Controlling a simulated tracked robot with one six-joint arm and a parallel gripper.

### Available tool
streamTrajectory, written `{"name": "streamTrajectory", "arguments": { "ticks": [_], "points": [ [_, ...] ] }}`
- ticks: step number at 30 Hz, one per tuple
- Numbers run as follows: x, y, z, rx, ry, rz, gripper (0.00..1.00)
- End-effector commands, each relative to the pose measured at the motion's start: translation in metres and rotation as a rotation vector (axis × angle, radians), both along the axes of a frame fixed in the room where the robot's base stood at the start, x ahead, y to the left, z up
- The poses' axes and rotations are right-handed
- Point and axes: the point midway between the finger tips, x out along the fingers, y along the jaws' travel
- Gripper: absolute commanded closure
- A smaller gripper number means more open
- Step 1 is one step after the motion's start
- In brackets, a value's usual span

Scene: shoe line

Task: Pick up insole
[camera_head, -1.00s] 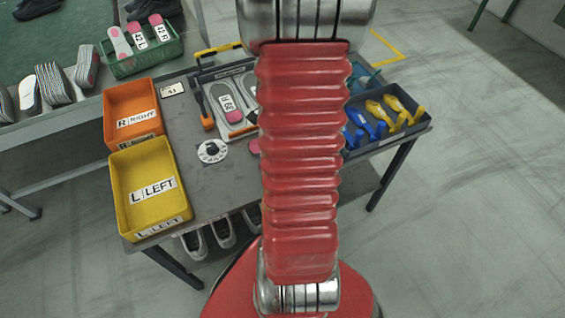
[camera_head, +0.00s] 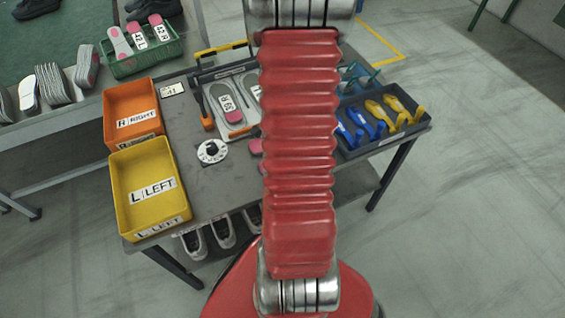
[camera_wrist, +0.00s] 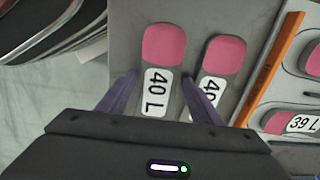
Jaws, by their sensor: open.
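An insole with a pink heel and a "40 L" label (camera_wrist: 157,75) lies on the grey table in the wrist view. My gripper (camera_wrist: 160,82) is open, with one purple finger on each side of this insole; I cannot tell whether they touch it. A second pink-heeled insole (camera_wrist: 224,56), its label partly hidden by the right finger, lies just to the right. In the head view my red arm hides my gripper and most of the table's middle; a pink heel (camera_head: 256,146) shows at the arm's left edge.
A grey tray holds labelled insoles (camera_head: 228,103), one marked "39 L" (camera_wrist: 302,123) in the wrist view. An orange RIGHT bin (camera_head: 131,104) and a yellow LEFT bin (camera_head: 145,185) stand on the left. A dark bin (camera_head: 420,127) with blue and yellow pieces is at right.

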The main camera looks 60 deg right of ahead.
Motion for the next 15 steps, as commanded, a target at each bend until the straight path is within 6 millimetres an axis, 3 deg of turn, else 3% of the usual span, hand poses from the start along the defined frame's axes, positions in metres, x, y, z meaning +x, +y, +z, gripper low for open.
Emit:
{"name": "streamTrajectory", "arguments": {
  "ticks": [12, 15],
  "points": [
    [0.0004, 0.0000, 0.0005, -0.001, -0.001, 0.000, 0.41],
    [0.0004, 0.0000, 0.0005, -0.001, -0.001, 0.001, 0.47]
  ]
}}
